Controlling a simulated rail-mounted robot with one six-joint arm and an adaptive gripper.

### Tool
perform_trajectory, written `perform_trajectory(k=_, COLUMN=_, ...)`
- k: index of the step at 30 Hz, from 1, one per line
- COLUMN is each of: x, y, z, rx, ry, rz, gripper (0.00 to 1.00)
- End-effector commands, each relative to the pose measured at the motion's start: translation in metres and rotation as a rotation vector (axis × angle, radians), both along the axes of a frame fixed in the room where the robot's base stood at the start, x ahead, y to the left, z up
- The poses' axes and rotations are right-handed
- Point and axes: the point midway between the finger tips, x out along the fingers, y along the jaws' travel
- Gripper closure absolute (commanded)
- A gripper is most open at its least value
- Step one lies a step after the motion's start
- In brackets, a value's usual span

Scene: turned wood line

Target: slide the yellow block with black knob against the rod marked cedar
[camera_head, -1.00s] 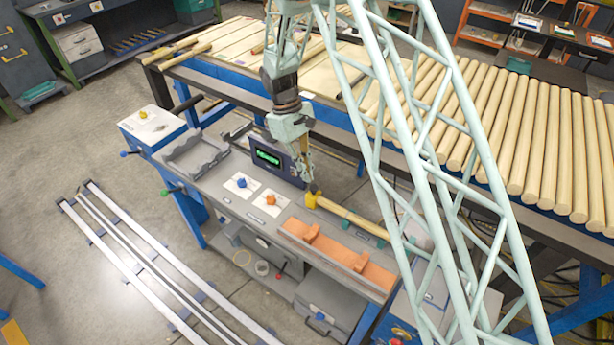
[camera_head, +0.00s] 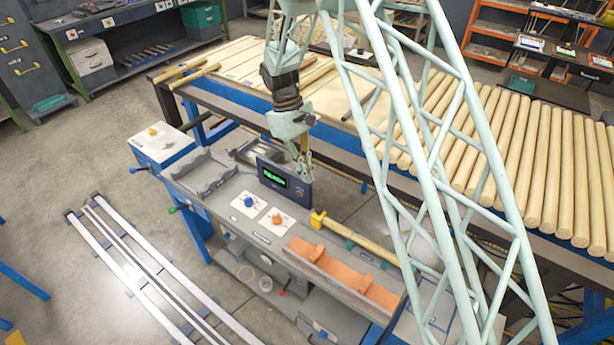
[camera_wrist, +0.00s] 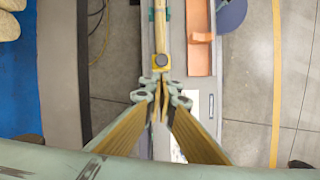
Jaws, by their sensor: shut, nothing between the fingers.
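The yellow block (camera_head: 318,219) sits on the grey bench at the near end of a pale wooden rod (camera_head: 358,240). In the wrist view the yellow block (camera_wrist: 161,63) shows its round black knob on top, and the rod (camera_wrist: 161,28) runs straight away from it. Block and rod end appear to touch, though a small gap cannot be ruled out. I cannot read any cedar mark on the rod. My gripper (camera_wrist: 159,103) is shut and empty, with its tips short of the block. In the head view my gripper (camera_head: 303,179) hangs above the bench, apart from the block.
An orange tray (camera_head: 343,274) lies in front of the rod. A dark display box (camera_head: 284,183) stands close to my gripper. Blue (camera_head: 250,202) and orange (camera_head: 277,218) knobs on white plates are left of the block. Many rods (camera_head: 520,150) lie on the table behind.

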Motion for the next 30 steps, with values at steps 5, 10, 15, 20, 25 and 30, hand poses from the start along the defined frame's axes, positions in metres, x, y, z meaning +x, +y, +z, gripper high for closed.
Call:
perform_trajectory(k=5, x=0.0, y=0.0, z=0.0, rx=0.0, ry=0.0, rz=0.0, gripper=1.0)
perform_trajectory(k=10, x=-0.001, y=0.002, z=-0.002, rx=-0.005, ry=0.005, rz=0.013, gripper=1.0)
perform_trajectory(k=15, x=-0.004, y=0.012, z=-0.007, rx=-0.031, ry=0.023, rz=0.069, gripper=1.0)
perform_trajectory(k=20, x=-0.009, y=0.029, z=-0.012, rx=-0.08, ry=0.055, rz=0.175, gripper=1.0)
perform_trajectory(k=25, x=-0.014, y=0.051, z=-0.019, rx=-0.155, ry=0.096, rz=0.315, gripper=1.0)
perform_trajectory(k=30, x=-0.018, y=0.074, z=-0.022, rx=-0.238, ry=0.135, rz=0.452, gripper=1.0)
